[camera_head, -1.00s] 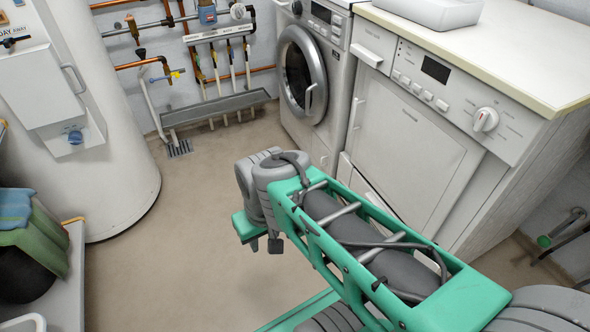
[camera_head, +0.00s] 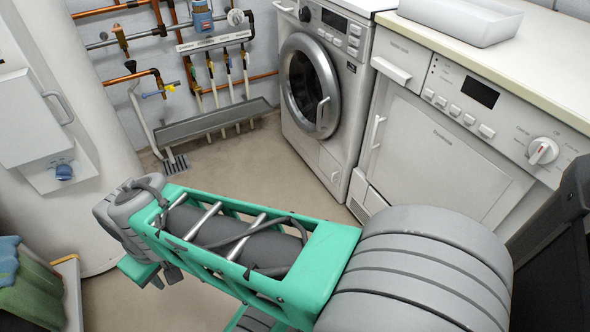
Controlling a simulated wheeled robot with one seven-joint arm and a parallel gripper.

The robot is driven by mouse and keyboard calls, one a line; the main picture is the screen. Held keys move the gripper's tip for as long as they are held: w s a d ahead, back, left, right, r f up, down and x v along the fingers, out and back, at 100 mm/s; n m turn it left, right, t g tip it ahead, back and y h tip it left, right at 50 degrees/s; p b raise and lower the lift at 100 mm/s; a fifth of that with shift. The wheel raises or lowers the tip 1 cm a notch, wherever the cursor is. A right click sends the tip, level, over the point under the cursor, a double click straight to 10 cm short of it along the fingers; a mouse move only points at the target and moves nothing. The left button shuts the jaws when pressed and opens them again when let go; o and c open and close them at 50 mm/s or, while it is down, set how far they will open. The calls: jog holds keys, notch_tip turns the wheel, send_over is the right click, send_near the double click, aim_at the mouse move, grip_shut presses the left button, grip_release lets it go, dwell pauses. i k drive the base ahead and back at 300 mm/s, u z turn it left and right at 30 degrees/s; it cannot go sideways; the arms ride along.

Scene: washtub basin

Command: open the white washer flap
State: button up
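The washer (camera_head: 325,90) stands at the back centre, with a round door (camera_head: 310,85) of dark glass in a grey ring. The door looks shut, and its handle is on the right of the ring. A small flat panel (camera_head: 329,167) low on the washer's front also looks shut. To its right stands a second white machine with a large square white door (camera_head: 425,160). That door looks shut, with a handle (camera_head: 375,131) at its left edge. I cannot tell which part is the flap.
A worktop (camera_head: 520,65) with a white tray (camera_head: 460,18) covers the right machine. A white tank (camera_head: 60,130) stands at left, with pipes and a floor drain (camera_head: 175,163) behind. The floor (camera_head: 255,165) before the washer is clear. A dark shape at the right edge is unclear.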

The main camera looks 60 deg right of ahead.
aim_at(333, 170)
jog(key=z, duration=0.25)
jog(key=i, duration=0.85)
jog(key=z, duration=0.55)
jog(key=i, duration=0.6)
jog(key=z, duration=0.05)
